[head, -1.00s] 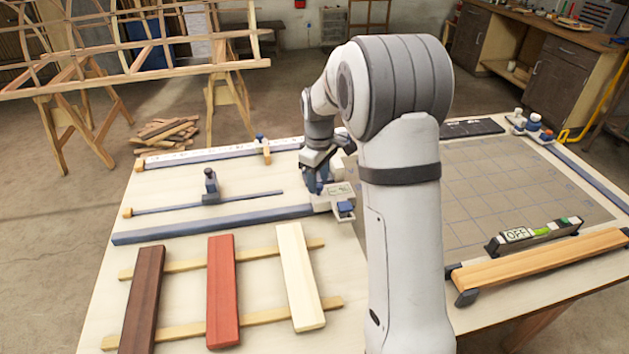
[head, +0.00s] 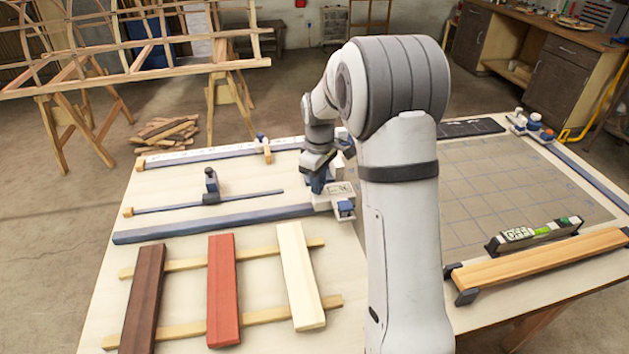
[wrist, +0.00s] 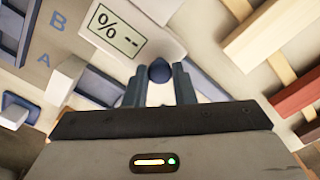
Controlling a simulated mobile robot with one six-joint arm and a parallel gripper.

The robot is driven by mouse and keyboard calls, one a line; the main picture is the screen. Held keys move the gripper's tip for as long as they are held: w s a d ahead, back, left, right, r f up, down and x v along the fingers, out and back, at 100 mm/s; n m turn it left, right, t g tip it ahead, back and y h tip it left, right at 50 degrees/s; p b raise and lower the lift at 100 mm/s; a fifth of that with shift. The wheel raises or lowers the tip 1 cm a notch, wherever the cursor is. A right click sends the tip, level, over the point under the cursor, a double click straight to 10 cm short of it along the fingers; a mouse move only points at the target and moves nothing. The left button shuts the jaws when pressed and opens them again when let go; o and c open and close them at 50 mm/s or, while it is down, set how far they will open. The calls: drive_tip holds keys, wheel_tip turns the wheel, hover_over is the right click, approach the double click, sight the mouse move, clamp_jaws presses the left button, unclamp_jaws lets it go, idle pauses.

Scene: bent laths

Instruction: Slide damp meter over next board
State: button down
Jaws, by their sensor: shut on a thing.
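The damp meter (head: 335,200) is a pale block with a small display and a blue part at its front right corner. It sits at the right end of a long blue rail (head: 215,224). In the wrist view the damp meter (wrist: 145,25) shows "% --". My gripper (head: 318,188) is down at the meter. In the wrist view my gripper (wrist: 158,78) has its two fingers shut on the meter's dark blue round knob (wrist: 159,70). A cream board (head: 300,275), a red board (head: 222,290) and a dark brown board (head: 143,300) lie across two battens, left of and nearer than the meter.
Behind the rail lies a thinner bar with a dark slider (head: 211,187). A device reading "OFF" (head: 535,234) stands behind an orange-brown board (head: 540,260) on the right. A grey gridded mat (head: 490,190) covers the right of the table. My arm hides part of the middle.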

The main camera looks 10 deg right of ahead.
drive_tip(key=a, duration=1.4)
drive_tip(key=shift+a, duration=0.1)
drive_tip(key=c, duration=1.2)
unclamp_jaws()
wheel_tip(320, 180, up, 8)
